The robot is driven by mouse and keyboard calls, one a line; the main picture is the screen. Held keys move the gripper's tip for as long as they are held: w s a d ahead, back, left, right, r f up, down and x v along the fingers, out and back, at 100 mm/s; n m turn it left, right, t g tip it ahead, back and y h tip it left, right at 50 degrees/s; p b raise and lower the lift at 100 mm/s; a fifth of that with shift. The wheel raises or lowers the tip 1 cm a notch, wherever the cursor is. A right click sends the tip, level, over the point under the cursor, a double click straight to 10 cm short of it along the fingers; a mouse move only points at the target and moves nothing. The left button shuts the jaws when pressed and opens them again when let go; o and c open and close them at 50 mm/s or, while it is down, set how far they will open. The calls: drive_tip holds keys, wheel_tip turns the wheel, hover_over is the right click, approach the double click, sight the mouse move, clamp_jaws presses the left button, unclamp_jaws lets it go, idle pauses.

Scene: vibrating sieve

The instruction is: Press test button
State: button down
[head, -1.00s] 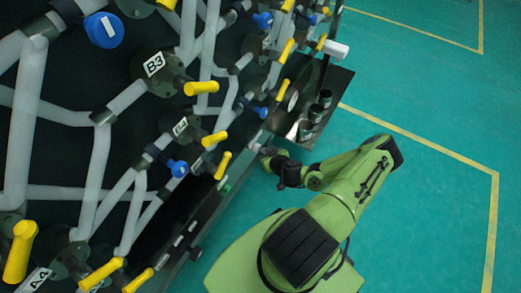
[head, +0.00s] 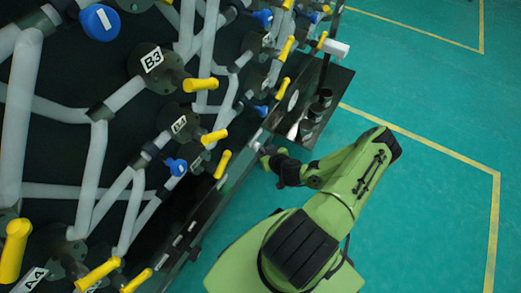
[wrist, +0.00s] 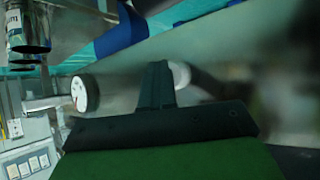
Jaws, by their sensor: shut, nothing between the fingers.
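My gripper (head: 257,148) is at the front edge of the dark pipe panel in the head view, low and partly hidden by its own wrist. In the wrist view its dark fingers (wrist: 157,85) are together and hold nothing. A pale round knob-like thing (wrist: 181,75) shows right behind the fingertips, partly covered by them. I cannot tell whether it is the test button or whether the fingers touch it. No clearly labelled test button can be made out.
A white dial gauge (wrist: 85,93) stands left of the fingers; metal cans (wrist: 28,28) show at the upper left. In the head view, yellow handles (head: 201,84) and blue knobs (head: 176,166) stick out from the panel. A shelf (head: 335,88) holds dark cylinders. Green floor at right is clear.

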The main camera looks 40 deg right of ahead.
drive_tip(key=shift+a+r, duration=0.1)
drive_tip(key=s+d+b, duration=0.2)
drive_tip(key=s+b, duration=0.1)
drive_tip(key=s, duration=0.2)
drive_tip(key=shift+s, duration=0.35)
drive_tip(key=shift+d, duration=0.1)
idle(0.4)
